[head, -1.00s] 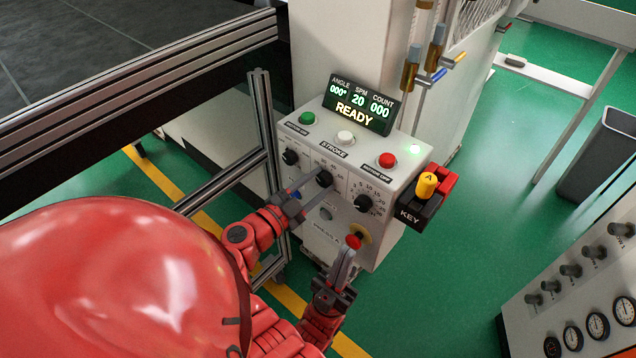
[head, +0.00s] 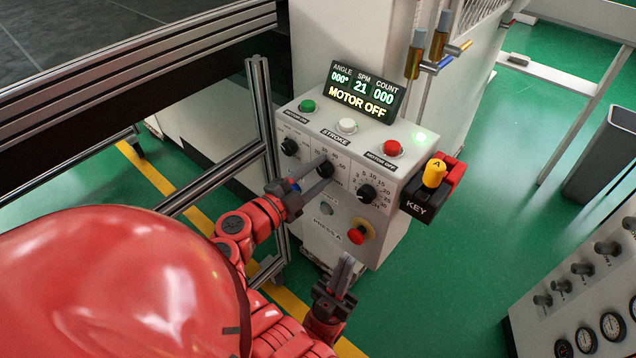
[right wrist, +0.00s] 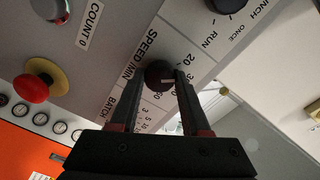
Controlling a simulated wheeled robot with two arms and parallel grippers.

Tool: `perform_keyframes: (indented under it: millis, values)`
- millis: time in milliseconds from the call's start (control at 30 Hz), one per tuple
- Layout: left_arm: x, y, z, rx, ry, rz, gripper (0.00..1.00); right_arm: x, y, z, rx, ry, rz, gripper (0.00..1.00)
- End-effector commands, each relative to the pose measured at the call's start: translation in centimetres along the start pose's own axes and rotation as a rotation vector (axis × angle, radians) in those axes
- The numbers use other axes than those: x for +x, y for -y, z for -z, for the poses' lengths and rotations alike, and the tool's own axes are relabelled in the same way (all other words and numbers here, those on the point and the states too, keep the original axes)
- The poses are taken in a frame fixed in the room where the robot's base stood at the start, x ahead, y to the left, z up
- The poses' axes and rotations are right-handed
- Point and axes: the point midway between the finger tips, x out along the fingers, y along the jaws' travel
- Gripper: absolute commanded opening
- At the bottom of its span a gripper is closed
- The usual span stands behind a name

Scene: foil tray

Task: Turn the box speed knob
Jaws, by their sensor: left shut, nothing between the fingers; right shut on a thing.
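The speed knob (head: 325,169) is the black middle knob on the front of the grey control box (head: 392,240). In the right wrist view the knob (right wrist: 159,75) has a pale pointer mark and sits beside the "SPEED /MIN" label. My right gripper (head: 318,178), the upper one, is shut on the knob, one finger on each side. My left gripper (head: 346,263), the lower one, is shut and empty just below the red emergency button (head: 357,236). The display (head: 364,92) reads SPM 21 and "MOTOR OFF".
Other black knobs sit left (head: 290,147) and right (head: 367,193) of the speed knob. Green (head: 307,106), white (head: 347,125) and red (head: 392,148) buttons are on top. A yellow key switch (head: 434,173) sticks out at right. A metal frame post (head: 264,120) stands close at left.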

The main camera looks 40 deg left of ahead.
Motion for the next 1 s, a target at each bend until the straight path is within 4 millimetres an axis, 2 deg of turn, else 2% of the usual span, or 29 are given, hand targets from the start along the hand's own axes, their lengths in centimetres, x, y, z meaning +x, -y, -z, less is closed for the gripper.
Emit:
perform_keyframes:
  millis: [33,100,400,1000]
  values:
    - [-1.2,-0.1,-0.2,0.0,0.0,0.0,0.0,0.1,-0.6,-0.2,0.038,-0.001,-0.002,0.0]
    - [-1.9,-0.1,-0.3,0.0,0.0,0.0,0.0,0.1,-0.6,-0.2,0.089,0.002,-0.004,0.0]
    - [-3.9,-0.2,-0.7,0.0,0.0,0.0,0.0,0.0,-0.3,-0.1,0.256,0.008,-0.008,0.0]
    - [-4.4,-0.2,-0.8,0.0,0.0,0.0,0.0,0.0,0.0,0.0,0.322,0.009,-0.01,0.0]
